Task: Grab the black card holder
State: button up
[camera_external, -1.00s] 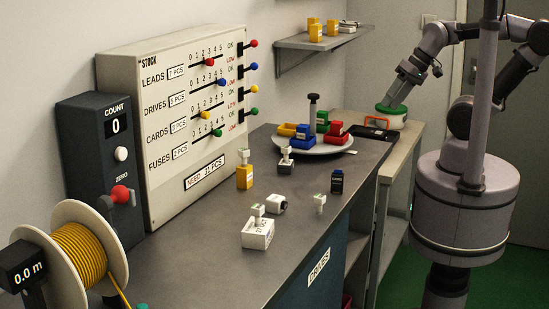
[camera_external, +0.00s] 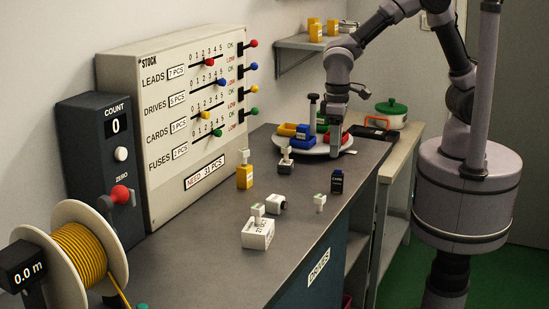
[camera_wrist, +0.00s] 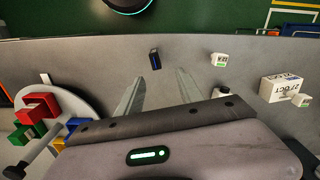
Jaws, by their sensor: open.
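The black card holder (camera_external: 337,182) is a small dark upright block with a pale label, standing near the front edge of the grey bench. In the wrist view it is a small dark block (camera_wrist: 155,59) just beyond my fingertips, roughly between their lines. My gripper (camera_external: 335,154) points down over the bench beside the round tray, behind the card holder. In the wrist view, my gripper (camera_wrist: 161,76) has its two fingers spread with bare bench between them. It is open, empty and apart from the card holder.
The round tray (camera_external: 340,148) with coloured blocks and a dark post is close to my gripper. A small white block (camera_external: 320,202), a larger white labelled box (camera_external: 258,234) and a yellow block (camera_external: 244,177) stand on the bench. The bench front centre is clear.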

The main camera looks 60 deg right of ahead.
aim_at(336, 173)
notch_tip(336, 173, down, 6)
jog(key=shift+r+b, duration=0.1)
jog(key=shift+b, duration=0.7)
jog(key=f+b, duration=0.1)
jog(key=f, duration=0.1)
jog(key=f+b, duration=0.1)
jog(key=f, duration=0.2)
jog(key=shift+s+d+f+b, duration=0.2)
jog(key=shift+d+f+b, duration=0.15)
jog(key=shift+d+b, duration=0.05)
jog(key=shift+r, duration=0.15)
jog(key=shift+c, duration=0.4)
grip_shut()
